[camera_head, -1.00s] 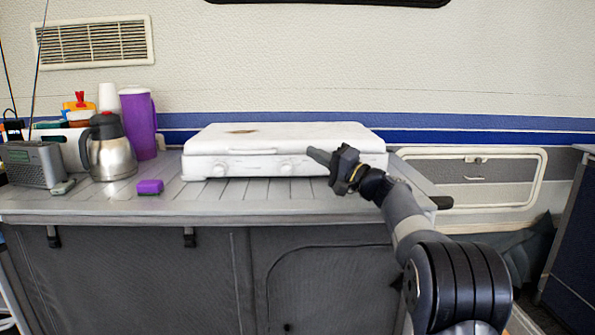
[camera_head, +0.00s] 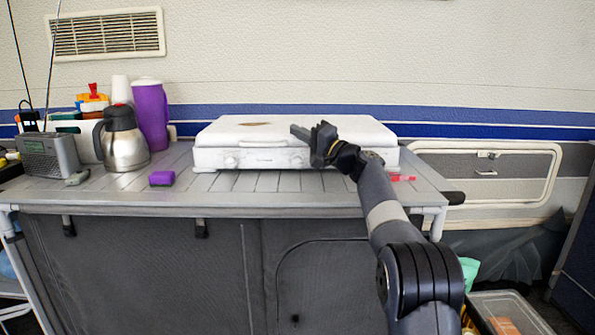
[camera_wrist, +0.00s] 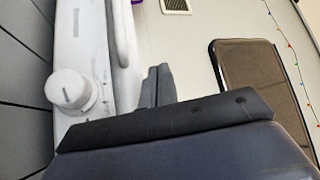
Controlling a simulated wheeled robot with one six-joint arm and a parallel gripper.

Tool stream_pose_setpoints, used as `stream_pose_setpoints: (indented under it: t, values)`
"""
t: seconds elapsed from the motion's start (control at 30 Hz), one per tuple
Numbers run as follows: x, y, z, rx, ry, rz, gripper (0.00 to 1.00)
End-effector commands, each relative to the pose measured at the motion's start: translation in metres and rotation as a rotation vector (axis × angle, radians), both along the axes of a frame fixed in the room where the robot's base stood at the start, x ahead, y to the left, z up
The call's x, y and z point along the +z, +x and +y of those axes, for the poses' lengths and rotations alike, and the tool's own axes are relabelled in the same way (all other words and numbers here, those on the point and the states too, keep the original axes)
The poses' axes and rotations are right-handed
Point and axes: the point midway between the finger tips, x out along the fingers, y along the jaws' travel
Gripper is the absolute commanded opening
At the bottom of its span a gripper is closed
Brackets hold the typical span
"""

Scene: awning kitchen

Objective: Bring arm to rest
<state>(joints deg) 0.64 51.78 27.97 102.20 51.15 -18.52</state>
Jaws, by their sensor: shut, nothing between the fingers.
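My gripper (camera_head: 302,134) is shut and empty. In the head view it is in front of the white stove (camera_head: 240,158), at about the height of its lid, with the fingers pointing left. My arm reaches up to it from the lower right. In the wrist view the shut fingers (camera_wrist: 158,86) show beside the stove's front, where a white knob (camera_wrist: 72,92) is close on the left. I cannot tell whether the gripper touches the stove.
The grey slatted table (camera_head: 120,192) holds a purple sponge (camera_head: 162,178), a steel jug (camera_head: 124,145), a purple pitcher (camera_head: 150,115) and a grey radio (camera_head: 48,155) on the left. A small red item (camera_head: 402,178) lies right of the stove. A lidded bin (camera_head: 512,314) stands low at right.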

Motion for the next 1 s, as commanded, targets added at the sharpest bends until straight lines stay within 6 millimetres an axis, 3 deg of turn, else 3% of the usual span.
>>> stream_pose_setpoints:
  t: [0.23,0.63,1.0]
  values:
    - [0.004,0.009,0.011,-0.001,0.000,0.000,0.00]
    - [0.005,0.008,0.011,-0.001,0.001,0.001,0.00]
    - [-0.003,-0.005,-0.008,-0.002,0.001,0.001,0.00]
